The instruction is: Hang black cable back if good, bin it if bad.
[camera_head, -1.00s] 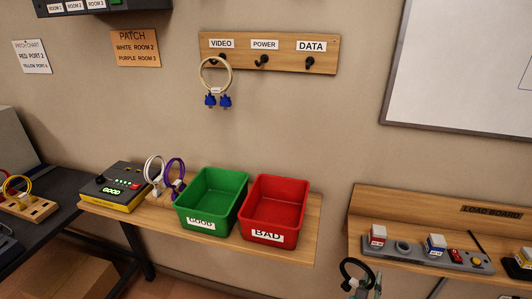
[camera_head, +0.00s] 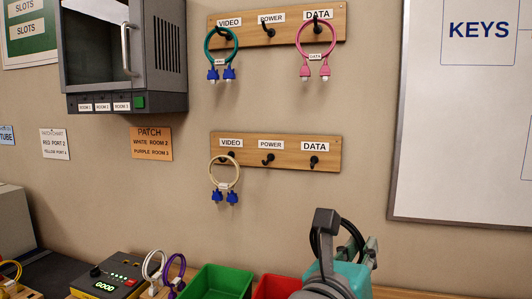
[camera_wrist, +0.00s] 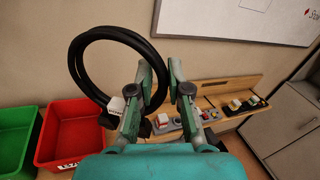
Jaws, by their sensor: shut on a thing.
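The black cable (camera_wrist: 110,34), a coiled loop with a pale label or plug part near its lower end, is in my gripper (camera_wrist: 161,78) in the wrist view. The fingers close on its lower right side. In the head view my gripper (camera_head: 362,250) is raised at the lower right, its arm covering part of the loop. The tester (camera_head: 108,284) reads GOOD. The lower hook board (camera_head: 240,152) has a cream cable (camera_head: 238,175) on VIDEO; its POWER hook (camera_head: 268,160) and DATA hook (camera_head: 314,161) are bare. The green bin (camera_head: 218,280) and red bin (camera_head: 275,287) are partly visible.
The upper board (camera_head: 290,24) holds a teal cable (camera_head: 207,42) on VIDEO and a pink cable (camera_head: 300,35) on DATA; its POWER hook is bare. White and purple cables stand beside the tester. The load board (camera_wrist: 210,90) shows in the wrist view. Wall space before the lower board is clear.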

